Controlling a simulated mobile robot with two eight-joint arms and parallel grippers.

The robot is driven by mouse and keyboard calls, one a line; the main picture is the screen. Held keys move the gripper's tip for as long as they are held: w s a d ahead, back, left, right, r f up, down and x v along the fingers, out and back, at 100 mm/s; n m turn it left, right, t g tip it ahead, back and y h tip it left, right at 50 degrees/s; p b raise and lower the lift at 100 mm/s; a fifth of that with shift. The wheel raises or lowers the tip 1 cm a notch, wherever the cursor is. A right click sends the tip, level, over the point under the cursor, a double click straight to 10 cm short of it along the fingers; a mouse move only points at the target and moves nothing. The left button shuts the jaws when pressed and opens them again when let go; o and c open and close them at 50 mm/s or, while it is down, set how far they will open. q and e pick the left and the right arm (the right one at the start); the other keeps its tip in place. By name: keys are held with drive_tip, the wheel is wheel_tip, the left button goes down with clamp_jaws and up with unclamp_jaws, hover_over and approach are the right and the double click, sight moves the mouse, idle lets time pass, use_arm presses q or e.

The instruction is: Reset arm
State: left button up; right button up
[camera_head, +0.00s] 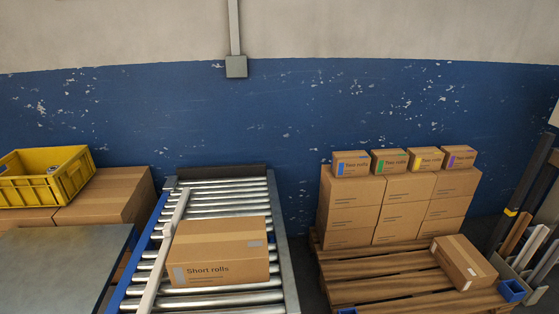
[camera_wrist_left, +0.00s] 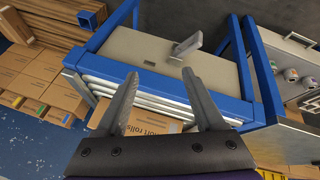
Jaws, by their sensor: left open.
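My left gripper (camera_wrist_left: 160,76) shows in the left wrist view with its two grey fingers spread apart and nothing between the tips. Part of a cardboard box (camera_wrist_left: 152,126) with printed lettering shows behind and below the fingers, partly hidden by them and the gripper body. In the head view, a "Short rolls" box (camera_head: 221,250) rests on the roller conveyor (camera_head: 225,185). Neither arm nor gripper appears in the head view. My right gripper is in neither view.
A yellow crate (camera_head: 45,177) sits at left. A blue-framed grey panel (camera_wrist_left: 160,58) is near my left fingers.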

use_arm(q)
drive_tip(key=s+f+m+g, duration=0.1)
drive_tip(key=s+m, duration=0.3)
drive_tip(key=s, duration=0.1)
wheel_tip(320, 180, up, 20)
drive_tip(key=w+m+y+p, duration=0.1)
drive_tip(key=p, duration=1.7)
drive_tip(key=shift+t, duration=0.4)
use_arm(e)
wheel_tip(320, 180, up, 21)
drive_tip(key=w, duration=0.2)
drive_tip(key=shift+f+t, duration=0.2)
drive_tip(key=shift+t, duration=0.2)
use_arm(q)
drive_tip(key=shift+a, duration=0.1)
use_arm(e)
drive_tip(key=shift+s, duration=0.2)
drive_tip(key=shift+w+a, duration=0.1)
